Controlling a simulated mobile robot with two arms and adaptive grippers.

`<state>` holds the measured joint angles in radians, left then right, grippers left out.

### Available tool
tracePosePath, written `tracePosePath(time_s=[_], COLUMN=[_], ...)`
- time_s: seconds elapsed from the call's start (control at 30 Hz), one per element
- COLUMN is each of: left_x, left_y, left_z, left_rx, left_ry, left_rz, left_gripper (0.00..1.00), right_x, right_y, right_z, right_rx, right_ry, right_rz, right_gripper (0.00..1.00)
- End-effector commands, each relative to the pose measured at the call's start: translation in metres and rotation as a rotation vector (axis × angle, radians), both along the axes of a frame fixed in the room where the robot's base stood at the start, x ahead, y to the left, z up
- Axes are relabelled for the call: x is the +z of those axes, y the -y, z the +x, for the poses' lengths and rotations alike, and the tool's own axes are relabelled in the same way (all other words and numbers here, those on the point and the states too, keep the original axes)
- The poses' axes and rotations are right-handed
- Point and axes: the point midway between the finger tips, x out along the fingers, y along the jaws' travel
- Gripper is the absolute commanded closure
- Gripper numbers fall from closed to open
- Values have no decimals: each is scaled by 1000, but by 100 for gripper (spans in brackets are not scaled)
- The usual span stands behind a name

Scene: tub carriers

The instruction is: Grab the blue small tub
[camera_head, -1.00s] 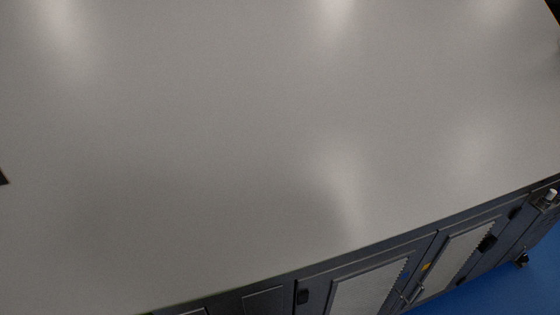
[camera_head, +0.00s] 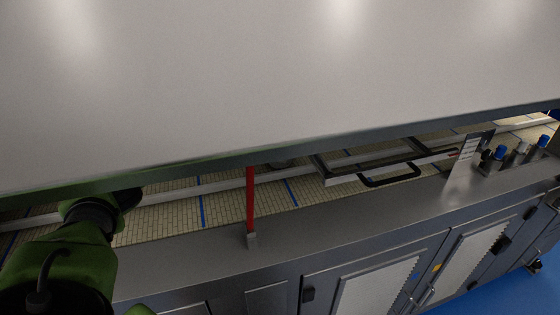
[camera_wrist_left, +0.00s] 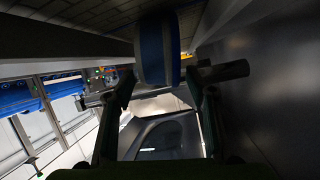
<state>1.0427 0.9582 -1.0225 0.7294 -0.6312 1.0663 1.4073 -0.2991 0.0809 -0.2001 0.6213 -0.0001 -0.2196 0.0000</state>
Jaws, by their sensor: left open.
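In the left wrist view, a blue rounded thing with a brighter blue band (camera_wrist_left: 157,50) shows at the top centre, between and just beyond my fingers. It may be the blue small tub, but only part of it is visible. My left gripper (camera_wrist_left: 163,84) is open, with one finger on each side of the blue thing. I cannot tell whether either finger touches it. In the head view, my green left arm comes in at lower left and its end goes under the large grey panel, so the gripper and tub are hidden there. My right gripper is not in view.
The grey panel (camera_head: 280,80) covers most of the head view. Below its edge are a tiled surface (camera_head: 160,222), a red post (camera_head: 250,200), a black handle (camera_head: 390,177) and blue-capped parts (camera_head: 499,152). Grey cabinet doors (camera_head: 375,285) stand in front.

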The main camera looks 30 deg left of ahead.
Motion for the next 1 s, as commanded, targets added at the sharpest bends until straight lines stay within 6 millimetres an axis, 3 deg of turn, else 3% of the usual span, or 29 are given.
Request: tracePosePath(time_s=[0.2, 0.37, 0.4, 0.77, 1.0], left_x=[1, 1, 1, 4, 31], left_y=[0, 0, 0, 0, -1], left_z=[1, 0, 0, 1, 1], left_rx=[2, 1, 1, 2, 1], left_ry=[0, 0, 0, 1, 6], left_rz=[0, -1, -1, -1, 1], left_gripper=[52, 93, 96, 96, 96], right_x=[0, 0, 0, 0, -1], right_y=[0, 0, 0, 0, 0], right_z=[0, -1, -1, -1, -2], right_rx=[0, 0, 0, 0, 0], right_ry=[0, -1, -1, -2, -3], right_rz=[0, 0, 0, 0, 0], right_gripper=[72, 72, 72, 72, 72])
